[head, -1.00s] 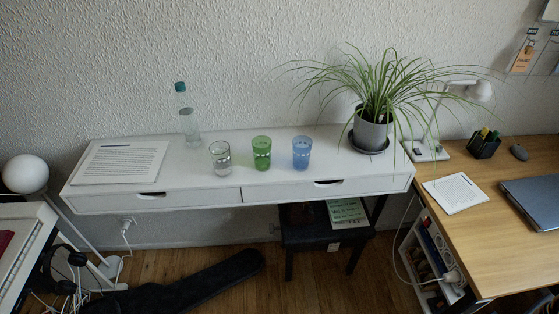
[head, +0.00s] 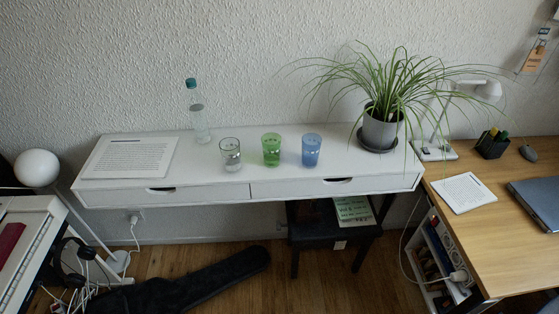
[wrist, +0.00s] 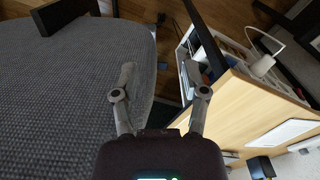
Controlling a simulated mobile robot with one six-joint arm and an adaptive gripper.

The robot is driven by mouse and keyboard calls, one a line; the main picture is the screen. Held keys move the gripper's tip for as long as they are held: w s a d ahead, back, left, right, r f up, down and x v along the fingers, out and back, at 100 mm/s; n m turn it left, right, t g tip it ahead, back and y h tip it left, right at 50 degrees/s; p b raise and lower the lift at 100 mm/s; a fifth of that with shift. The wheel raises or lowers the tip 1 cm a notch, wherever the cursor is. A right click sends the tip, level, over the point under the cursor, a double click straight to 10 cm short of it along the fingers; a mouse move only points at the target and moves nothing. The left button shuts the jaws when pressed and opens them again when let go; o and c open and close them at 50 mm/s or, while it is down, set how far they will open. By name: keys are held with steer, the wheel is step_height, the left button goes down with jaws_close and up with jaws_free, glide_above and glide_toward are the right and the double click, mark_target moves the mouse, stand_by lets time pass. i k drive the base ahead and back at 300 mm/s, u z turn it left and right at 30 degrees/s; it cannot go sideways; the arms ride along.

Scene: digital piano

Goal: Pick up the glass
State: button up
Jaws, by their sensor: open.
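Three glasses stand upright in a row on a narrow white shelf desk (head: 215,178) against the wall in the head view. From left they are a clear glass (head: 230,154), a green glass (head: 271,149) and a blue glass (head: 311,150). My gripper (wrist: 163,80) shows only in the wrist view. Its two fingers are spread apart with nothing between them. It points over floor between a grey woven surface and a wooden desk, with no glass in that view.
A bottle (head: 199,115) stands behind the clear glass. Paper sheets (head: 130,157) lie at the shelf's left end and a potted plant (head: 380,128) stands at its right. A wooden desk (head: 510,220) adjoins on the right. A grey woven surface (wrist: 70,90) fills the wrist view's left.

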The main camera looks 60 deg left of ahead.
mark_target(271, 141)
steer(key=k, duration=1.65)
steer(key=u, duration=1.6)
steer(key=i, duration=0.55)
steer(key=z, duration=0.15)
